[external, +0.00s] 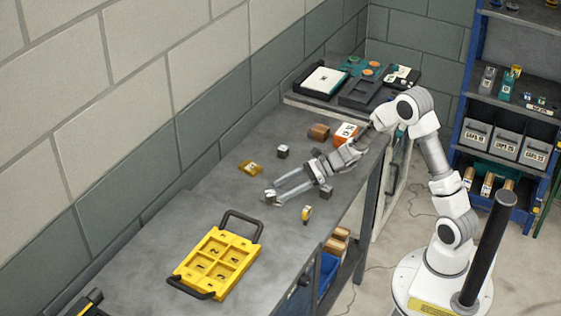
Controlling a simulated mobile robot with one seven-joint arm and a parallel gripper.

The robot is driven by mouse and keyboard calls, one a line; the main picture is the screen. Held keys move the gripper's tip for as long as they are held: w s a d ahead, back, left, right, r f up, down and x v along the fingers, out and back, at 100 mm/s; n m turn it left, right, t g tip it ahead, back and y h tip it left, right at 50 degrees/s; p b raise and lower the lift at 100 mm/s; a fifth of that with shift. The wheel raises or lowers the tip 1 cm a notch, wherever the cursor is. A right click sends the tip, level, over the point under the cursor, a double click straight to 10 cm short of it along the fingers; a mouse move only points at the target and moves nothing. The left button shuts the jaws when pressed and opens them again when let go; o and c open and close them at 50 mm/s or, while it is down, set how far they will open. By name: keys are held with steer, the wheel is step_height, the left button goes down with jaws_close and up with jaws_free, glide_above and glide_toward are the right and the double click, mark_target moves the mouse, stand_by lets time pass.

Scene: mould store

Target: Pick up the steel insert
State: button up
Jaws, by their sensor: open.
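My gripper (274,194) reaches left over the workbench with its two long fingers apart. A small pale shape shows at the fingertips; I cannot tell whether it is part of the fingers or a separate thing. A small grey block with a light top (283,151) sits on the bench behind the fingers, apart from them. A second dark grey block (326,192) lies close to the gripper's body, on the front side. Both look metallic, and I cannot tell which one is the steel insert. I see nothing clearly held.
A yellow tray with compartments and black handles (238,251) lies on the workbench (150,245). An amber piece (250,168), a small yellow-and-white item (306,214), a brown block (319,131) and an orange-and-white box (346,133) stand around. Bare bench lies left of the gripper.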

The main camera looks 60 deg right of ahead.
mark_target(275, 193)
steer(key=shift+a+b+x, duration=0.25)
steer(key=shift+b+x, duration=0.25)
steer(key=shift+x, duration=2.2)
steer(key=shift+s+r, duration=0.15)
steer(key=shift+r, duration=0.05)
jaws_close()
